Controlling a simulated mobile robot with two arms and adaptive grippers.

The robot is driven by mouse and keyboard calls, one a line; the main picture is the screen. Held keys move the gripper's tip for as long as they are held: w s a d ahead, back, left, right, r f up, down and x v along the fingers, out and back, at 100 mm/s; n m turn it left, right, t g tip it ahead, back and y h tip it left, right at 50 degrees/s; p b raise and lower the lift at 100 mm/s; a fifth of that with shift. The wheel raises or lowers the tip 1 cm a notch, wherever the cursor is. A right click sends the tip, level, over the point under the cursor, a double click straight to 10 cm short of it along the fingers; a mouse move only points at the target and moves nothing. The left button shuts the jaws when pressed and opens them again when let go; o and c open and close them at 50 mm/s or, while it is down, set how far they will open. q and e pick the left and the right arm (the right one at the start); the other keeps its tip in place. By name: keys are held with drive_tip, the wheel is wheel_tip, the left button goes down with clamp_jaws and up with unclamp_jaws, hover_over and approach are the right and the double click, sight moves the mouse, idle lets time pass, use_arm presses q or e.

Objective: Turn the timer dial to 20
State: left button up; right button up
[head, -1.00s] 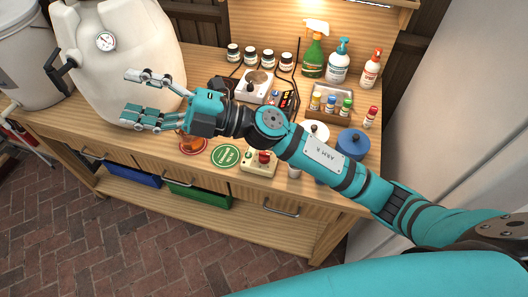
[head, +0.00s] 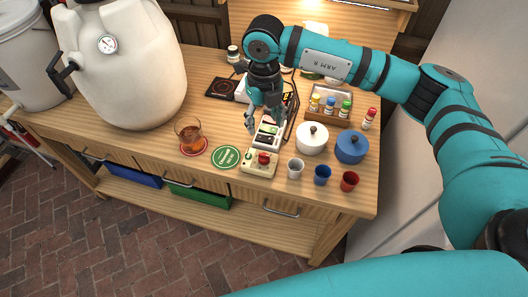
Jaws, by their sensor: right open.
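My right gripper (head: 263,119) is open and points down over the workbench, with no object visible between its fingers. Its fingers are above or just behind a small pale device (head: 268,134) with dark and green areas on its face. The gripper covers part of that device, and no dial number is readable. In front of it sits a beige box (head: 258,169) with a red knob (head: 263,158) on top. I cannot tell which of these carries the timer dial. My left gripper is not in view.
A glass of amber liquid (head: 188,136) stands on a red coaster, left of a green round coaster (head: 226,157). White (head: 312,143) and blue (head: 352,148) lidded pots and several small cups are at right. A large white barrel (head: 125,80) stands at left.

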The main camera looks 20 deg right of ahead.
sight(264, 155)
wheel_tip(264, 155, down, 13)
drive_tip(key=p, duration=0.3)
drive_tip(key=shift+f+p, duration=0.3)
drive_tip(key=shift+f, duration=0.35)
clamp_jaws()
